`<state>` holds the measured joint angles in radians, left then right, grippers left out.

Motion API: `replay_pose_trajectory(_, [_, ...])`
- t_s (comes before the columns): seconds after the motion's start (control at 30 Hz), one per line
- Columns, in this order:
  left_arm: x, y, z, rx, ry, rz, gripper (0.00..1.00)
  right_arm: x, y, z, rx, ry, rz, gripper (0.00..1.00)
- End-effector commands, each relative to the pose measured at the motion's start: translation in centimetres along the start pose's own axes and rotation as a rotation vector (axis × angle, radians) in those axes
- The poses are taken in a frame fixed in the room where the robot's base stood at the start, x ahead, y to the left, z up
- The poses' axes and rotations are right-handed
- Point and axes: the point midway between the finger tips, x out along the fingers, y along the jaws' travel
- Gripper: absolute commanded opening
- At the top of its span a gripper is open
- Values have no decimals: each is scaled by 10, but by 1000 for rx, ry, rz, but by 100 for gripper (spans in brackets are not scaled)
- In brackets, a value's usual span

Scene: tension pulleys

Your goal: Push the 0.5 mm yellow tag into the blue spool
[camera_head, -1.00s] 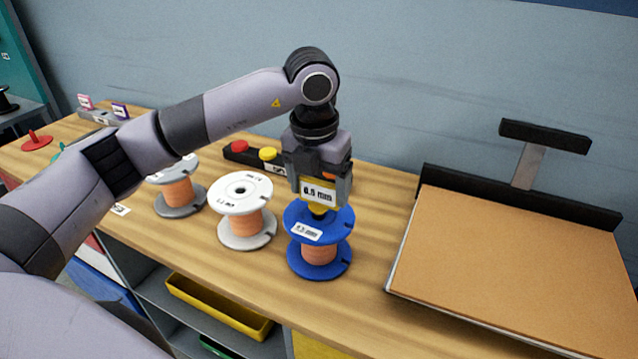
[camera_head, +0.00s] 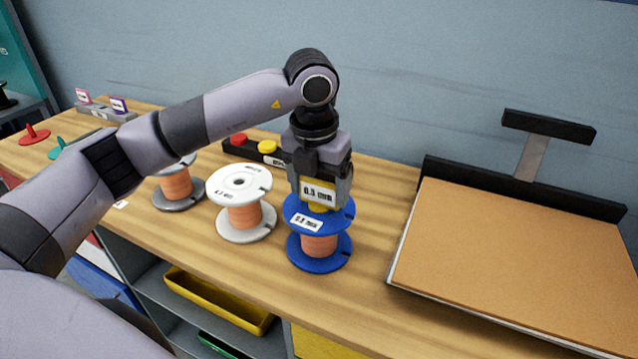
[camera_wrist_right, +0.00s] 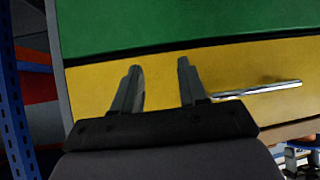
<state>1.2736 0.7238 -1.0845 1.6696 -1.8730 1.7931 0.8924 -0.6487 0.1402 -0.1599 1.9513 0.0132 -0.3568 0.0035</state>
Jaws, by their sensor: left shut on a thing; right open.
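The blue spool (camera_head: 318,250), wound with copper-coloured wire, stands upright on the wooden bench in the head view. A white label is on its top flange. My left gripper (camera_head: 320,192) points down over the spool, shut on the yellow tag (camera_head: 318,197), whose face has a white label that appears to give a size in mm. The tag's yellow lower end meets the middle of the spool's top flange; how deep it sits is hidden. My right gripper (camera_wrist_right: 160,90) is open and empty in the right wrist view, in front of a yellow drawer front.
A white spool (camera_head: 242,203) and a grey spool (camera_head: 177,188) stand left of the blue one. A black holder with red and yellow buttons (camera_head: 267,147) is behind. A brown board (camera_head: 520,260) lies to the right. Yellow bin (camera_head: 218,302) sits below.

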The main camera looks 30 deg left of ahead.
Motion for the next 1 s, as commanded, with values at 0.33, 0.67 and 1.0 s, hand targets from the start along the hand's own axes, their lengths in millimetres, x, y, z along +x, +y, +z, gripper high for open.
replay_pose_trajectory(0.33, [6,0,-2,1,10,3,50,1,0,1,0,0,0,43])
replay_pose_trajectory(0.67, [5,0,-2,1,9,2,100,1,0,1,0,0,0,43])
replay_pose_trajectory(1.0, [-14,0,0,1,1,0,100,-2,-5,-14,8,7,-16,43])
